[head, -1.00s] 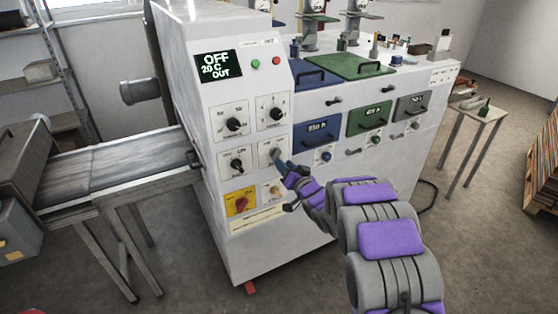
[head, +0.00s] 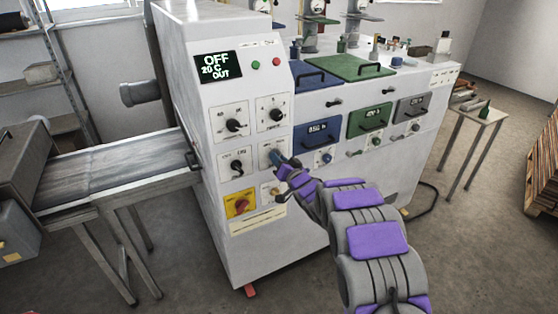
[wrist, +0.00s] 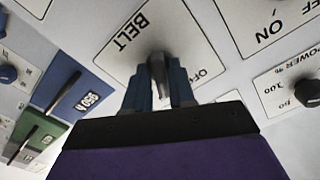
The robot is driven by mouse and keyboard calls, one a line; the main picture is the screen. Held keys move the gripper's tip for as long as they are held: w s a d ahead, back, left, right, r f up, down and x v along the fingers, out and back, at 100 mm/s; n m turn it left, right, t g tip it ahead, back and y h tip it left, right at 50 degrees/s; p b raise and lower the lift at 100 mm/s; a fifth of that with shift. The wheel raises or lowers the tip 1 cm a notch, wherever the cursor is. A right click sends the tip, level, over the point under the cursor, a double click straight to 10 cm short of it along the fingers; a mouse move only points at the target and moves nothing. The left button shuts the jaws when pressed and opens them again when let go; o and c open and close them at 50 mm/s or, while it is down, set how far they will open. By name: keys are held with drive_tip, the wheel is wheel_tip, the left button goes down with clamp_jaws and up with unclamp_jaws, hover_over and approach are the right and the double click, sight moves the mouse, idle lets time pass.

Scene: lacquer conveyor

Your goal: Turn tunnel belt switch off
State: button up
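The belt switch (wrist: 158,68) is a dark grey knob on a white plate marked BELT and OFF in the wrist view. My gripper (wrist: 160,82) has one blue-grey finger on each side of the knob. I cannot tell whether the fingers press on it. In the head view my gripper (head: 279,160) is at the belt plate (head: 265,154), on the front of the white machine (head: 215,95), and covers part of the knob. The machine's display (head: 217,66) reads OFF, 20 C, OUT.
Other knobs sit close by: one to the left (head: 237,167), one above (head: 276,115), and a red one on a yellow plate (head: 241,204) at lower left. Blue (head: 318,134) and green (head: 369,117) drawers are to the right. A conveyor (head: 115,170) leads off left.

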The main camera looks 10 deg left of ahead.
clamp_jaws()
drive_tip(key=shift+n, duration=0.3)
drive_tip(key=shift+n+b, duration=1.95)
drive_tip(key=shift+n, duration=3.75)
drive_tip(key=shift+o, duration=1.6)
unclamp_jaws()
